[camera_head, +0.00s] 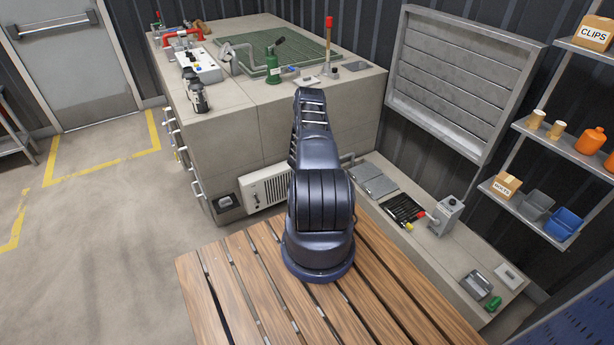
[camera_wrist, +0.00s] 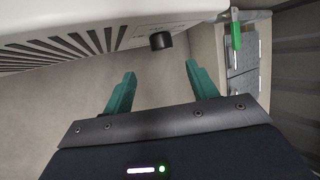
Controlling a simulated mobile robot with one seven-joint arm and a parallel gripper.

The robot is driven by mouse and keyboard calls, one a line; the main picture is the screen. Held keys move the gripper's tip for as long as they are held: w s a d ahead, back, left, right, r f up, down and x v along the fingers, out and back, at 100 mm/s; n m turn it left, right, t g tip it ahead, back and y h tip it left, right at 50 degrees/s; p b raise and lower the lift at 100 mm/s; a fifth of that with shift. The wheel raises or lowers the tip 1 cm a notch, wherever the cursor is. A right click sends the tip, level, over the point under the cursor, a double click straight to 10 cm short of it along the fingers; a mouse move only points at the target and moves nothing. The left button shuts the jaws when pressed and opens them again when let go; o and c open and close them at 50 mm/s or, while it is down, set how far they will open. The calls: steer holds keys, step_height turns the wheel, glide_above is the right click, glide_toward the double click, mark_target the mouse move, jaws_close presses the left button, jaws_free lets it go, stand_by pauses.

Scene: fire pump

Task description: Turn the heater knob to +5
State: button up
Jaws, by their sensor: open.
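The heater (camera_head: 268,187) is a white panel with dark vent slots, low on the front of the concrete block in the head view. In the wrist view the heater (camera_wrist: 90,28) fills the upper left, and its black round knob (camera_wrist: 160,40) sticks out near the panel's right end. Faint markings beside the knob are too small to read. My gripper (camera_wrist: 157,80) is open, with two green fingers apart and nothing between them. The knob lies beyond the fingertips, roughly midway between them, and appears apart from them. In the head view my arm hides the gripper and the knob.
A small dark box (camera_head: 226,203) is left of the heater. A green-handled part (camera_wrist: 236,32) is right of the knob. The wooden slatted platform (camera_head: 215,290) lies under my arm. A low ledge (camera_head: 460,245) with tools runs along the right. Floor at left is open.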

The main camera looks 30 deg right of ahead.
steer(key=shift+x, duration=5.35)
steer(key=shift+w+d+r, duration=0.1)
steer(key=shift+c, duration=0.5)
steer(key=c, duration=0.9)
steer(key=shift+h, duration=0.4)
steer(key=shift+a+n+h, duration=0.2)
steer(key=shift+n+h, duration=0.1)
steer(key=shift+h, duration=0.7)
